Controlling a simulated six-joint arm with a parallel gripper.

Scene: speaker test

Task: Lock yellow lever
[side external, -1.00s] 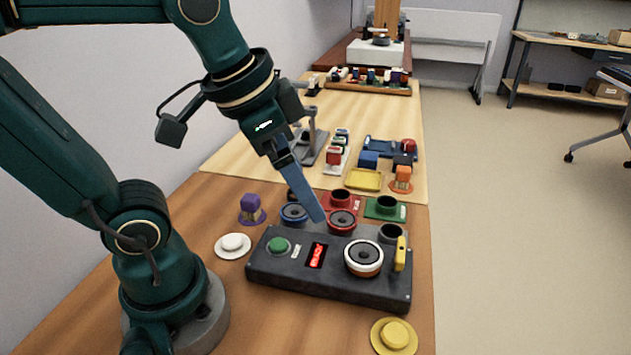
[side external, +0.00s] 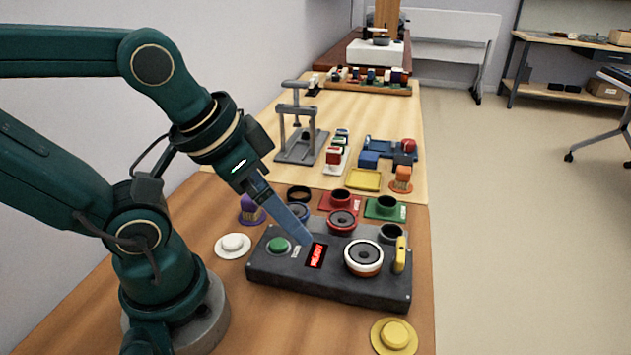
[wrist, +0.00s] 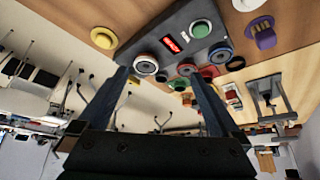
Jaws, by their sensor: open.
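The yellow lever (side external: 400,254) stands upright at the right end of the dark grey test box (side external: 330,286), beside the white-rimmed speaker (side external: 363,257). In the wrist view, a small yellow part (wrist: 133,80), likely the lever, shows close to the left finger, and the speaker (wrist: 146,65) is just beyond that finger's tip. My gripper (side external: 308,241) is open and empty, angled down above the box near its red-lit display (side external: 316,255), left of the lever and apart from it. In the wrist view, my gripper (wrist: 163,82) has its two fingers wide apart.
The box has a green button (side external: 279,245). A white button (side external: 233,245) and a yellow button (side external: 395,335) flank it. Red-rimmed (side external: 342,221) and blue-rimmed speakers, a red holder and a green holder (side external: 385,208) stand behind. A grey press (side external: 302,140) is farther back.

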